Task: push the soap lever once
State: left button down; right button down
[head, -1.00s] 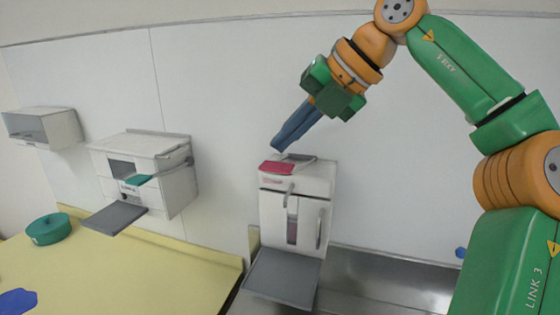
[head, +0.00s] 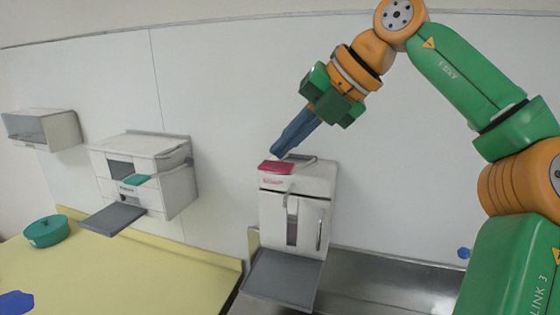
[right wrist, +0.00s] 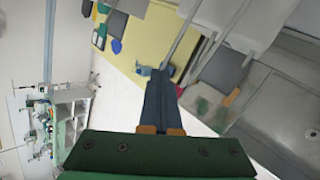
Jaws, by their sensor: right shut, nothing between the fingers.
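A white wall dispenser (head: 267,212) with a red lever plate (head: 277,167) on its top stands right of centre in the head view. It has a front spout and a grey tray (head: 283,277) below. My right gripper (head: 278,155) is shut and empty, its blue fingers pointing down and left. The fingertips are just above the back edge of the red plate; I cannot tell if they touch it. My left gripper is not in view.
Left of it, a white wall unit (head: 172,190) has a teal plate and a grey tray (head: 113,219). A smaller white box (head: 62,135) hangs farther left. A teal round pot (head: 47,231) stands on the yellow counter (head: 130,270). A metal surface (head: 390,285) lies at right.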

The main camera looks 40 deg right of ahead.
jog(key=shift+s+a+f+b, duration=0.1)
jog(key=shift+a+f+b, duration=0.05)
jog(key=shift+f+b, duration=0.45)
jog(key=shift+s+a+f+b, duration=0.1)
jog(key=shift+f+b, duration=0.4)
jog(key=shift+f, duration=0.2)
dwell(0.9)
jog(key=shift+w+r, duration=0.1)
dwell(0.4)
jog(key=r+p, duration=0.2)
jog(key=p, duration=0.1)
jog(key=r+p, duration=0.1)
jog(key=p, duration=0.1)
jog(key=shift+w+d+r, duration=0.2)
jog(key=shift+d+r, duration=0.15)
jog(key=shift+w+d+r, duration=0.1)
jog(key=shift+d+r, duration=0.05)
jog(key=shift+r, duration=0.65)
jog(key=shift+w+d+r, duration=0.15)
jog(key=shift+d+r, duration=0.05)
jog(key=shift+r, duration=0.65)
jog(key=shift+w+d+r, duration=0.1)
jog(key=shift+d+r, duration=0.05)
jog(key=shift+r, duration=0.65)
